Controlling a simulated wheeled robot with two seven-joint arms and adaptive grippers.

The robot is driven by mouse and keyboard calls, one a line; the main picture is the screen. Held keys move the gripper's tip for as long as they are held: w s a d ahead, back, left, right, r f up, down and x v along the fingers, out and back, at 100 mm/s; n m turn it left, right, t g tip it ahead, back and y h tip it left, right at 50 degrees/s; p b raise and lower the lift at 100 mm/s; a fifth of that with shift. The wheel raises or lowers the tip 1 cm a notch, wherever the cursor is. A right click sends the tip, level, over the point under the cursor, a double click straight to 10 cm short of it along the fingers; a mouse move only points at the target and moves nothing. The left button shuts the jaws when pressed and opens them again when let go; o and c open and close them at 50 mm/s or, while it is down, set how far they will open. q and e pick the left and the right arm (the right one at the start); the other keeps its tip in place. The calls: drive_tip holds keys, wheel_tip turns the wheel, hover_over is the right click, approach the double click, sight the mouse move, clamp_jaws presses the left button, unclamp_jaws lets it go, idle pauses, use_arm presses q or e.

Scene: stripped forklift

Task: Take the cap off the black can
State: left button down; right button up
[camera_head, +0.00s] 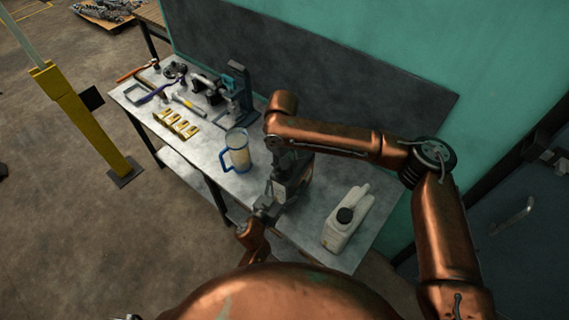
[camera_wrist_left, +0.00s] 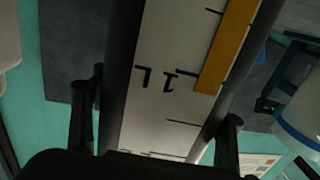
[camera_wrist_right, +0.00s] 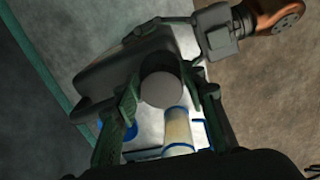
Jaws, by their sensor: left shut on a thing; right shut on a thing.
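The black can (camera_head: 301,180) is upright over the front of the workbench, with my two grippers at it. My left gripper (camera_head: 268,203) is shut on the can's body from the front. In the left wrist view, its fingers flank the can's pale scale strip (camera_wrist_left: 165,105), with a "1 L" mark and a yellow bar. My right gripper (camera_head: 287,146) comes from above and is shut on the round grey cap (camera_wrist_right: 161,88). The black can also shows behind the cap in the right wrist view (camera_wrist_right: 110,78). I cannot tell whether the cap is still seated.
A clear measuring jug (camera_head: 237,152) with a blue handle stands to the left. A white canister (camera_head: 345,222) with a black lid stands to the right. Several tools and yellow pieces (camera_head: 176,124) lie on the bench's far left. A dark panel backs the bench.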

drive_tip(key=n, duration=0.1)
drive_tip(key=a+n, duration=0.1)
drive_tip(key=n, duration=0.1)
drive_tip(key=shift+s+r+n, duration=0.1)
drive_tip(key=shift+r+n, duration=0.1)
drive_tip(key=shift+n, duration=0.1)
drive_tip(key=shift+d+r, duration=0.1)
idle(0.6)
drive_tip(key=o, duration=1.3)
drive_tip(key=shift+w, duration=0.2)
drive_tip(key=shift+c, duration=0.2)
